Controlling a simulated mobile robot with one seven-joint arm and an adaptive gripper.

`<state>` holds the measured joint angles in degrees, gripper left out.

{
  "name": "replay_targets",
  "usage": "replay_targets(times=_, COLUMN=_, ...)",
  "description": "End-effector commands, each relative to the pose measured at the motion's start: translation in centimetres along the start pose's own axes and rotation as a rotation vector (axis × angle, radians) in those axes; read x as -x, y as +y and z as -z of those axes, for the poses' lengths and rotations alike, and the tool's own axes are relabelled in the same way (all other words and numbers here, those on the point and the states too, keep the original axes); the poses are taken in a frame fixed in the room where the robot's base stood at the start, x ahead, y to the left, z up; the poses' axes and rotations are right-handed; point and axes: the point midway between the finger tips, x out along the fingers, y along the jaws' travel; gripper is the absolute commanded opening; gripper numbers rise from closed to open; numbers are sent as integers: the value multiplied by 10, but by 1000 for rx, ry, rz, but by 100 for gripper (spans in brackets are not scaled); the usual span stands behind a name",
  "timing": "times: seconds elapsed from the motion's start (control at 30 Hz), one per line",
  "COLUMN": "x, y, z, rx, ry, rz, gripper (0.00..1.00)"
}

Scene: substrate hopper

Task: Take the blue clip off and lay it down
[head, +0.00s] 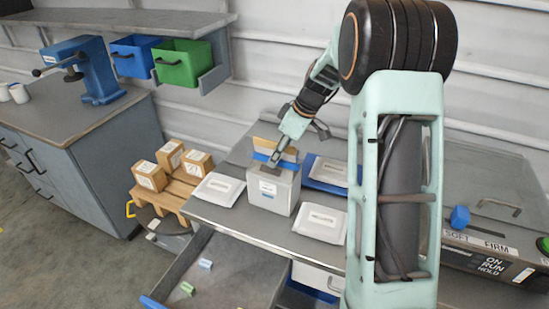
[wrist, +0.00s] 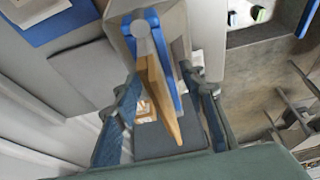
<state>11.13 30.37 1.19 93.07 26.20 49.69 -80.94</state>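The blue clip (head: 264,157) lies across the tan top edge of a bag (head: 266,143) that sticks up from a light grey box (head: 266,195) on the bench. In the wrist view the clip (wrist: 165,48) shows as a blue bar with a round grey end, alongside the tan edge (wrist: 158,95). My gripper (head: 277,158) is over the box, pointing down at the clip. In the wrist view my gripper's two fingers (wrist: 165,105) stand apart, one on either side of the clip and tan edge. I cannot tell whether either finger touches them.
White packets lie left (head: 217,188) and right (head: 320,221) of the box, another on a blue tray (head: 312,182) behind. An open drawer (head: 225,246) below holds small blue and green clips. Cartons (head: 151,176) stand on a pallet at left. A control panel (head: 490,258) is at right.

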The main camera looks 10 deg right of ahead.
Motion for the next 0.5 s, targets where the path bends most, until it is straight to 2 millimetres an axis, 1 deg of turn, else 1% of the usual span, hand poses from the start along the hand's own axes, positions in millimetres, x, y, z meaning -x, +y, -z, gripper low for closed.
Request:
replay_targets(times=0.03, x=0, y=0, z=0, rx=0, ry=0, rz=0, gripper=30)
replay_targets(times=0.3, x=0, y=0, z=0, rx=0, ry=0, rz=0, gripper=1)
replay_targets(times=0.5, x=1, y=0, z=0, rx=1, ry=0, rz=-1, gripper=1)
